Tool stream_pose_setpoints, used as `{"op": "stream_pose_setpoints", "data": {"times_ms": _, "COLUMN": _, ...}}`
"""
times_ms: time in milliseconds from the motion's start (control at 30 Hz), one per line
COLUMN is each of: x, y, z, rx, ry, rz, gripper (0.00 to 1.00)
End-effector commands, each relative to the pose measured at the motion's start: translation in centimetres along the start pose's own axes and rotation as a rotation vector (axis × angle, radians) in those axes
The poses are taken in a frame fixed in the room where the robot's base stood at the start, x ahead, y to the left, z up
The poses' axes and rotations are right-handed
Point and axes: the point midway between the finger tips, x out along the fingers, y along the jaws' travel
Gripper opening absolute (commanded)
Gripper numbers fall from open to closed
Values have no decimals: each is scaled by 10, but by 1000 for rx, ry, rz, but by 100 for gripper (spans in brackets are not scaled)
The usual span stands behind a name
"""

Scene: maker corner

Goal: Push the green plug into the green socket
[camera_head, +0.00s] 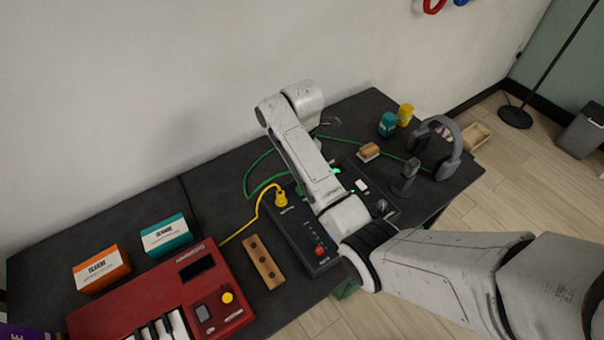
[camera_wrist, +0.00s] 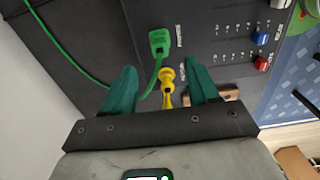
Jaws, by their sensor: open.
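The green plug (camera_wrist: 158,42) shows in the wrist view, upright against the black console (camera_wrist: 205,35), with its green cable (camera_wrist: 75,55) curving away to the left. I cannot tell whether it is fully seated; no separate green socket shows, and whatever is beneath the plug is hidden. My gripper (camera_wrist: 160,70) is open, its two teal fingers apart and empty, with the green plug beyond the fingertips. A yellow plug (camera_wrist: 167,75) shows between the fingers. In the head view my arm covers part of the console (camera_head: 290,238), and my gripper is not clearly visible.
Near the console lie a wooden block with holes (camera_head: 263,262), a red keyboard (camera_head: 215,290), and teal (camera_head: 166,235) and orange (camera_head: 101,268) boxes. Headphones (camera_head: 440,145), a dark upright device (camera_head: 405,178) and small jars (camera_head: 388,124) stand right. The wall is close behind.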

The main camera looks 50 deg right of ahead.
Motion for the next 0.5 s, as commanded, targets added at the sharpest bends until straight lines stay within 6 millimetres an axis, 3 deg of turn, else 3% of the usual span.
{"op": "stream_pose_setpoints", "data": {"times_ms": 200, "x": -20, "y": 0, "z": 0, "rx": 0, "ry": 0, "rz": 1, "gripper": 59}}
{"op": "stream_pose_setpoints", "data": {"times_ms": 500, "x": -23, "y": 0, "z": 0, "rx": 0, "ry": 0, "rz": 0, "gripper": 59}}
